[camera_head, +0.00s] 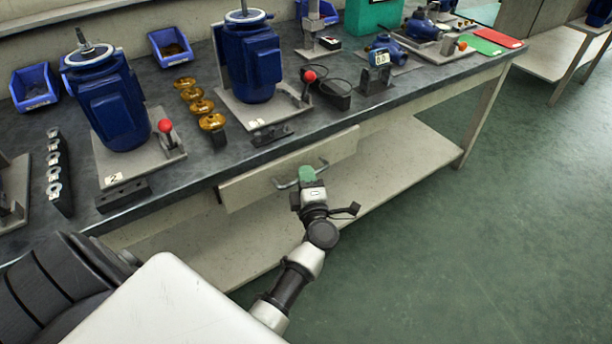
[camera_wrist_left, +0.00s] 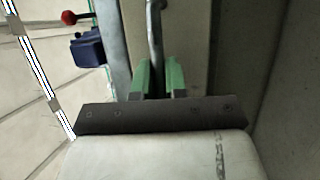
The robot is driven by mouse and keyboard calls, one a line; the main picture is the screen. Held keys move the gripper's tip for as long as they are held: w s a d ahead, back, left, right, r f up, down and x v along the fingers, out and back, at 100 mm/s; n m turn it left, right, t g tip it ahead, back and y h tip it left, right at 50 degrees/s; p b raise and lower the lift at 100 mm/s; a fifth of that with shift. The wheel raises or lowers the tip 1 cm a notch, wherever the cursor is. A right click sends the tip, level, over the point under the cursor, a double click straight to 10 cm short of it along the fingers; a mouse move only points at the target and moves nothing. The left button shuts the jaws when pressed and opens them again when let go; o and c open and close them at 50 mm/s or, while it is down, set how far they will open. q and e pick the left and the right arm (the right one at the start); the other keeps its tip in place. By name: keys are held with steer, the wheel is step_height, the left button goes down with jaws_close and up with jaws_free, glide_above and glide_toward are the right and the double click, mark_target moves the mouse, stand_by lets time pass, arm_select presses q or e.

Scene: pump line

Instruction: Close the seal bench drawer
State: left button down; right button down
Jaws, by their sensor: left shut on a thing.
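The seal bench drawer (camera_head: 248,187) is a pale panel just under the bench's front edge. Any gap between it and the bench is small, and I cannot tell exactly how far it stands out. Its grey bar handle (camera_head: 285,184) also shows in the left wrist view (camera_wrist_left: 155,35). My left gripper (camera_head: 307,174) is shut on this handle, with green finger pads (camera_wrist_left: 160,80) on both sides of the bar. The drawer's inside is hidden. My right gripper is not in view.
The dark bench top (camera_head: 185,165) carries blue pump units (camera_head: 250,65) on plates, amber rings (camera_head: 201,106) and blue bins (camera_head: 34,88). A pale lower shelf (camera_head: 410,150) runs underneath. The green floor (camera_head: 470,240) at right is clear.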

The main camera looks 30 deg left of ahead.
mark_target(296, 167)
arm_select(q)
steer(key=a, duration=0.1)
steer(key=w+a, duration=0.1)
steer(key=a, duration=0.2)
steer(key=shift+w, duration=0.3)
steer(key=shift+d+r, duration=0.1)
steer(key=shift+d, duration=0.05)
steer(key=c, duration=1.2)
jaws_free()
steer(key=shift+s+f, duration=0.15)
steer(key=shift+f, duration=0.05)
steer(key=p+v, duration=0.1)
steer(key=v, duration=0.9)
steer(key=shift+s+d+r, duration=0.15)
steer(key=shift+d, duration=0.05)
